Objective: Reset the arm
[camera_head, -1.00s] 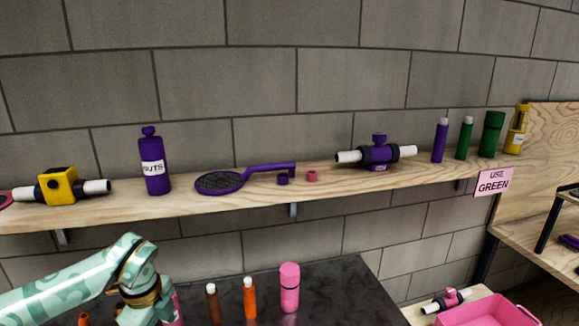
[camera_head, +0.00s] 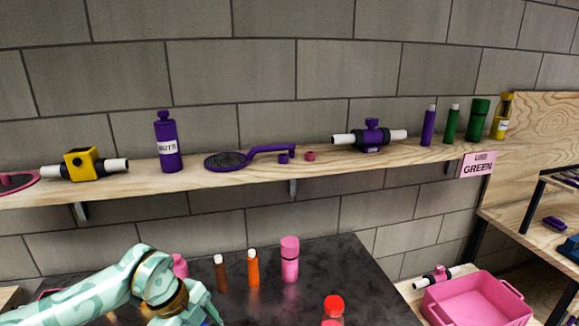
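My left arm (camera_head: 110,290) comes in from the lower left in the head view, over the dark counter (camera_head: 350,270). It bends at a gold-ringed joint and runs down to the bottom edge of the picture. Its gripper is out of the frame, so I cannot see its fingers or whether they hold anything. My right arm and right gripper do not show.
Behind the arm stand a brown bottle (camera_head: 220,275), an orange bottle (camera_head: 253,270) and a pink bottle (camera_head: 290,262). A red-capped bottle (camera_head: 333,306) stands nearer. A wooden shelf (camera_head: 345,180) above holds several items. A pink bin (camera_head: 475,302) is at lower right.

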